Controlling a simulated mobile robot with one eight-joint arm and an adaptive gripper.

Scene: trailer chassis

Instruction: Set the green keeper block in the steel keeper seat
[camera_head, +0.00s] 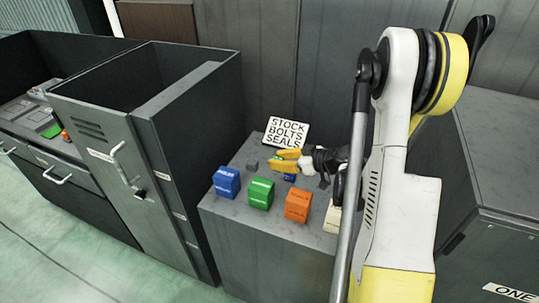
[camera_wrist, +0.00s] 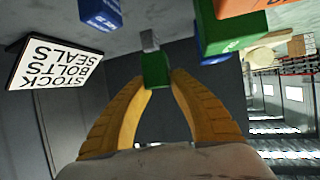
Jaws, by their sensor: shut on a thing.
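My gripper (camera_head: 279,160) is over the grey stock bench, its yellow fingers pointing left in the head view. In the wrist view my gripper (camera_wrist: 158,77) is shut on a small green block (camera_wrist: 156,68), held between the fingertips. A small grey cube (camera_wrist: 149,40) shows just beyond it; I cannot tell whether they touch. A larger green block (camera_head: 261,193) stands on the bench in front of my gripper. I cannot make out the steel keeper seat for certain; grey metal parts (camera_head: 28,116) lie on the far-left bench, with a green piece (camera_head: 51,130) among them.
Blue (camera_head: 227,182), orange (camera_head: 298,205) and whitish (camera_head: 333,217) blocks stand along the stock bench's front. A sign reading "STOCK BOLTS SEALS" (camera_head: 286,132) stands at its back. A tall, open-topped dark cabinet (camera_head: 150,150) rises between the benches. Green floor lies in front.

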